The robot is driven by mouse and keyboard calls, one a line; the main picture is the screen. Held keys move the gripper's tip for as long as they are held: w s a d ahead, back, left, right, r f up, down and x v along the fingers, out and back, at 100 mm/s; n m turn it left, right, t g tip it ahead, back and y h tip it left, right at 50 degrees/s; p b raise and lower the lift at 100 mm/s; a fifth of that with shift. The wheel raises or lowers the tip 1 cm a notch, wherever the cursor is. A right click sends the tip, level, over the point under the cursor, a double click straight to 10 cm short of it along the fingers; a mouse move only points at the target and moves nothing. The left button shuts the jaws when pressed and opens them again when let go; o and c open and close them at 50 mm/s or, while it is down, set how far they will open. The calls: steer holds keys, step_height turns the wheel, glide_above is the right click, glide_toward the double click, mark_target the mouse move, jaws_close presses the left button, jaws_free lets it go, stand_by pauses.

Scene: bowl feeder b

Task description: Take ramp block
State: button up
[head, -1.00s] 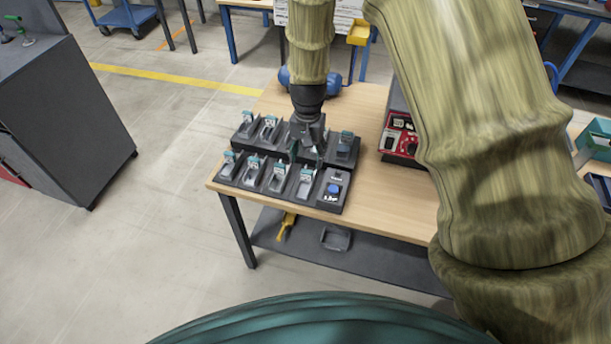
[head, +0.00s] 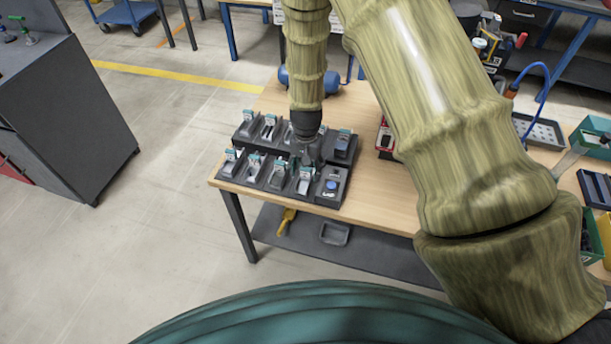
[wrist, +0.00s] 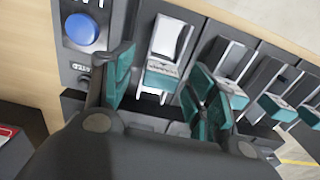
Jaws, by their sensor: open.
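My gripper (head: 309,161) is over the dark rack of feeder bins, near the front row. In the wrist view its two teal-padded fingers (wrist: 166,88) are apart, with nothing held. A dark bin (wrist: 167,40) with a pale sloped chute and a teal label (wrist: 162,74) shows between and beyond them. The same bin (head: 305,182) seems to stand just in front of my gripper in the head view. I cannot tell for sure which piece is the ramp block. The space right under my gripper is partly hidden by its body.
A module with a blue button (head: 331,187) ends the front row at the right. More bins (head: 254,165) stand to the left, with a second row (head: 268,128) behind. A red and dark unit (head: 384,140) stands beyond.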

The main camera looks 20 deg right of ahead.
steer(key=shift+f, duration=0.5)
steer(key=c, duration=1.3)
steer(key=shift+o, duration=0.2)
steer(key=shift+r, duration=0.15)
